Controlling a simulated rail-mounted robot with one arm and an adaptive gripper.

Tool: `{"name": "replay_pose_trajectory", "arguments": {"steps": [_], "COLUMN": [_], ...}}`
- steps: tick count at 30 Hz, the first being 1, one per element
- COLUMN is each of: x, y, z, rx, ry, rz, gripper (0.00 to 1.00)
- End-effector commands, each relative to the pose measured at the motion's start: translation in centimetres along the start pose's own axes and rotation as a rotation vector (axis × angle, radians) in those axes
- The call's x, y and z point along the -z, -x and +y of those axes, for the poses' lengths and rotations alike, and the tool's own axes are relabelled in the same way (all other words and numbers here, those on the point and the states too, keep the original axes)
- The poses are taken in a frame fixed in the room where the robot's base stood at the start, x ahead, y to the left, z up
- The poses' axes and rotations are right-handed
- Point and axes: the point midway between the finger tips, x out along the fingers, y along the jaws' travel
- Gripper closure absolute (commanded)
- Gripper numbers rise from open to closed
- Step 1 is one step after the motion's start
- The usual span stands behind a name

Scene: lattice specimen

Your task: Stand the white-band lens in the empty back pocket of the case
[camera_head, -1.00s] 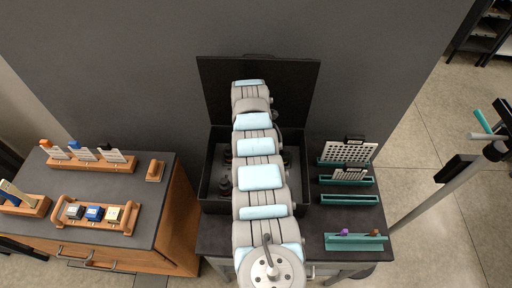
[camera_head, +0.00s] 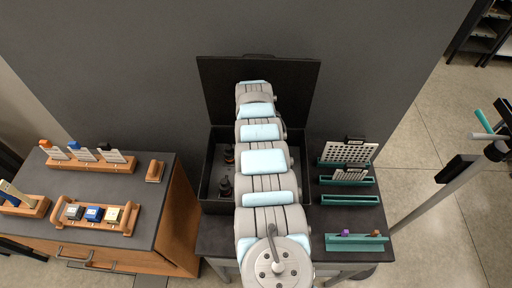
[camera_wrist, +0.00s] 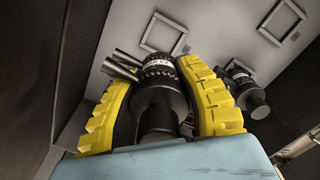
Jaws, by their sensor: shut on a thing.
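In the wrist view my gripper (camera_wrist: 165,105), with yellow ridged fingers, is shut on a black lens with a white lettered band (camera_wrist: 157,66). The fingers clasp its two sides. The black case (camera_head: 209,190) stands open in the head view, lid raised at the back. My arm covers its middle and right and hides the gripper there. In the wrist view, two square pocket frames (camera_wrist: 163,33) show past the held lens. I cannot tell which one is the back pocket. The gap between the held lens and the case floor is unclear.
Another dark lens with a pale band (camera_wrist: 245,90) stands right of my gripper in the wrist view. Dark lenses (camera_head: 225,187) stand in the case's left part. Green racks (camera_head: 350,200) lie right of the case. A wooden cabinet (camera_head: 150,225) is at left.

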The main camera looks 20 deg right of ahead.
Motion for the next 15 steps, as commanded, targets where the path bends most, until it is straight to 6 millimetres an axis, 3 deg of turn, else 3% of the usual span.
{"name": "replay_pose_trajectory", "arguments": {"steps": [15], "x": [-0.56], "y": [-0.99], "z": [-0.55], "rx": [-0.003], "ry": [0.049], "rz": [-0.002], "gripper": [1.0]}}
